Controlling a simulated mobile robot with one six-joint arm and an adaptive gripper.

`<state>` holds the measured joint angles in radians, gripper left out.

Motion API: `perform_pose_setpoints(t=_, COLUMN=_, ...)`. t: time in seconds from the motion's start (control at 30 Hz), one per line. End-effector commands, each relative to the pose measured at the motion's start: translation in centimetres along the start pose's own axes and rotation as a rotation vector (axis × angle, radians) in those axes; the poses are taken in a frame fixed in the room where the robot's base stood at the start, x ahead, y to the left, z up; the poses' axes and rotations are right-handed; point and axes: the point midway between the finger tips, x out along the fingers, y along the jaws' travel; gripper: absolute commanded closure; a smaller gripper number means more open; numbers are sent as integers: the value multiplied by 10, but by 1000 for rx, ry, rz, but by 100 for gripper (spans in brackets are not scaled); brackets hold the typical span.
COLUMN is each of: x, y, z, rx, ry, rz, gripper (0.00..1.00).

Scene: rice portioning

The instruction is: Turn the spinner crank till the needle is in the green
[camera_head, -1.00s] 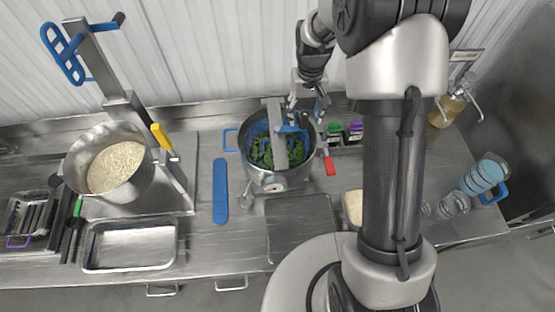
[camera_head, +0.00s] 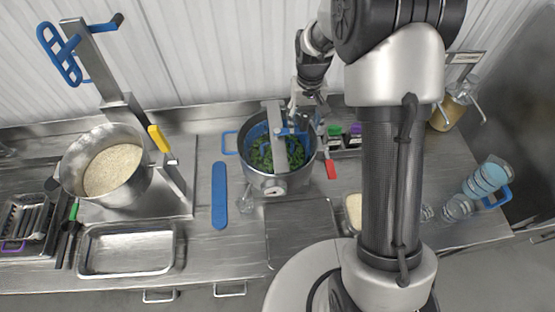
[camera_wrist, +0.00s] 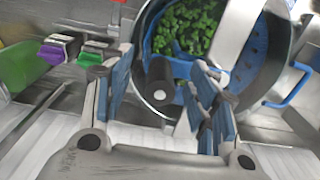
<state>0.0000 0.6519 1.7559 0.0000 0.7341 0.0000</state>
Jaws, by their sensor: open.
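The spinner (camera_head: 252,176) is a steel pot with a blue basket of chopped greens and a steel bar across its top. A small round dial (camera_head: 275,189) is on its front wall; its needle is too small to read. My gripper (camera_head: 307,108) is over the spinner's back right rim. In the wrist view my gripper (camera_wrist: 165,105) is open, its blue-padded fingers apart. The black crank knob (camera_wrist: 160,83) shows between the fingers, and I cannot tell if they touch it. The greens (camera_wrist: 190,30) lie beyond.
A rice pot (camera_head: 138,185) stands left beside a tall steel stand with a yellow handle (camera_head: 159,138). A steel tray (camera_head: 128,268) and blue strip (camera_head: 219,195) lie on the counter. Green and purple-lidded containers (camera_head: 345,133) stand right of the spinner, near a red handle (camera_head: 330,168).

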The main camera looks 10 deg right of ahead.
Motion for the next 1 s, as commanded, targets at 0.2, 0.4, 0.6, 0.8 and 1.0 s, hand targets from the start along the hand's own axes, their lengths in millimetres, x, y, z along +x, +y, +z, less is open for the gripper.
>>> perform_pose_setpoints(t=0.2, x=8, y=0, z=0, rx=0, ry=0, rz=0, gripper=47)
perform_pose_setpoints(t=0.4, x=14, y=0, z=0, rx=0, ry=0, rz=0, gripper=47)
perform_pose_setpoints(t=0.6, x=15, y=0, z=0, rx=0, ry=0, rz=0, gripper=47)
perform_pose_setpoints(t=0.8, x=9, y=0, z=0, rx=0, ry=0, rz=0, gripper=47)
perform_pose_setpoints(t=1.0, x=5, y=0, z=0, rx=0, ry=0, rz=0, gripper=47)
